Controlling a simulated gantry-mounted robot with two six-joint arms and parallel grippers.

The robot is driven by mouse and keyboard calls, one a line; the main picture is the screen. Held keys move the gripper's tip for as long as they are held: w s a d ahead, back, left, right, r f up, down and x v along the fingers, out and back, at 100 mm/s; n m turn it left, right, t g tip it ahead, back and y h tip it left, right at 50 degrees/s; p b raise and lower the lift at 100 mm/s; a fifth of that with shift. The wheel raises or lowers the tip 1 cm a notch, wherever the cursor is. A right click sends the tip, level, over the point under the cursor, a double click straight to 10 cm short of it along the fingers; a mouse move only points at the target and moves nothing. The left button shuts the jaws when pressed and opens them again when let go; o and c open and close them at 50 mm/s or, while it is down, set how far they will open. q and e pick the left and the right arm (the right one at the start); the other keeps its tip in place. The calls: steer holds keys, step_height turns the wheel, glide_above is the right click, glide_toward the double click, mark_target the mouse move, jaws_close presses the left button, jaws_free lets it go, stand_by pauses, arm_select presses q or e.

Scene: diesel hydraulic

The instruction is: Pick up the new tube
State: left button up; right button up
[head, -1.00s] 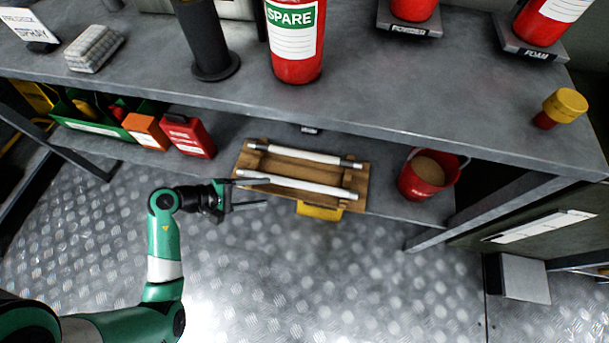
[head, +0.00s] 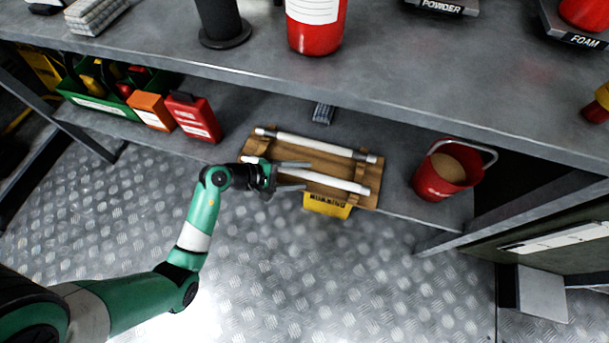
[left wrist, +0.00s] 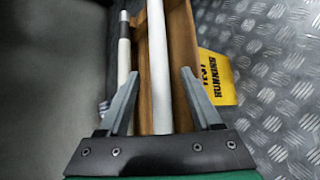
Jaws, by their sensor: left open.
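Two white tubes lie side by side in a wooden rack (head: 318,160) on the lower shelf. The near tube (head: 338,183) is plain white; the far tube (head: 312,145) has grey end caps. I cannot tell by marking which is the new one. My left gripper (head: 306,175) is open at the left part of the rack, its fingers reaching over the near tube. In the left wrist view, the near tube (left wrist: 157,40) runs between the open fingers (left wrist: 159,73), apparently not gripped. The far tube (left wrist: 124,50) lies outside them, to the left. My right gripper is not in view.
A yellow sign (head: 328,205) hangs at the rack's front edge. A red bucket (head: 432,182) stands to the right; red (head: 194,118) and orange (head: 151,110) boxes stand to the left. The upper shelf (head: 380,70) overhangs behind. The floor in front is clear.

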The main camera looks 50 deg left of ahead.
mark_target(300, 169)
arm_select(q)
steer(key=shift+w+d+f, duration=0.1)
steer(key=shift+w+d, duration=0.05)
steer(key=shift+w, duration=0.1)
jaws_close()
stand_by(0.3)
steer(key=shift+r+p, duration=0.4)
steer(key=shift+r, duration=0.15)
step_height(300, 169, up, 3)
steer(key=shift+s+f+p, duration=0.1)
steer(key=shift+p, duration=0.75)
steer(key=s+d+r+p, duration=0.6)
steer(key=s+d+r, duration=0.2)
steer(key=s, duration=0.3)
steer(key=shift+d+r+p, duration=0.15)
steer(key=shift+r+p, duration=0.25)
steer(key=shift+r, duration=0.15)
